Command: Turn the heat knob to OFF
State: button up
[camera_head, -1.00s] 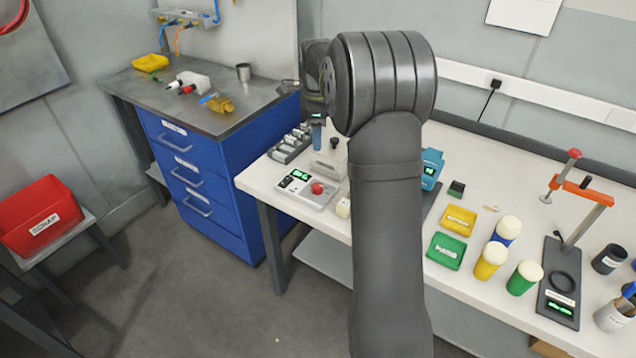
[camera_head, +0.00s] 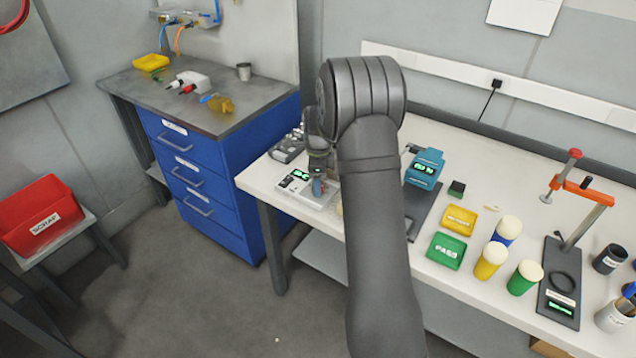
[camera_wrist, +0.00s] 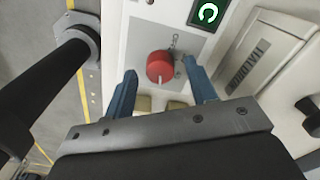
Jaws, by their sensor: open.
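The heat knob (camera_wrist: 160,67) is a round red knob with a pale pointer mark on its lower edge, on a white control box. In the wrist view it lies just beyond and between my gripper's (camera_wrist: 160,85) two blue fingers, which are open and apart from it. The white box (camera_head: 290,187) also shows at the left end of the workbench in the head view, with a green-lit display (camera_wrist: 208,13). There my gripper (camera_head: 318,186) is over the box and hides the knob.
Two cream blocks (camera_wrist: 177,104) are partly visible below the knob. A light grey device (camera_wrist: 262,60) stands right of the box. A teal device (camera_head: 424,168), trays and capped jars stand farther right on the bench. The blue drawer cabinet (camera_head: 220,165) is at left.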

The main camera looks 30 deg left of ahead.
jog(key=shift+f, duration=0.4)
jog(key=shift+c, duration=0.4)
jog(key=c, duration=0.9)
